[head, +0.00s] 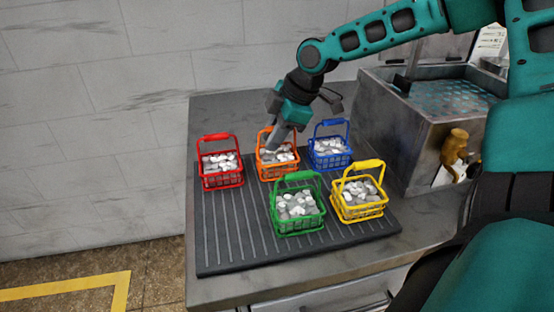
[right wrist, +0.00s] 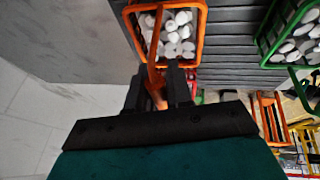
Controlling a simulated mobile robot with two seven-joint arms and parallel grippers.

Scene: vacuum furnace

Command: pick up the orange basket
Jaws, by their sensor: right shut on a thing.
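The orange basket (head: 278,174) holds whitish pieces and stands upright at the back of the dark ribbed mat (head: 225,258), between the red and blue baskets. My right gripper (head: 274,142) reaches down to its handle from above. In the right wrist view, the orange basket (right wrist: 202,38) is at the top, and the fingers of my right gripper (right wrist: 163,88) are shut on its handle. The basket seems to rest on the mat; I see no clear gap under it. My left gripper is not in view.
Close by stand the red basket (head: 222,182), blue basket (head: 331,160), green basket (head: 299,224) and yellow basket (head: 360,211), all filled. A metal box-like unit (head: 400,140) stands to the right. A wall rises behind the table.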

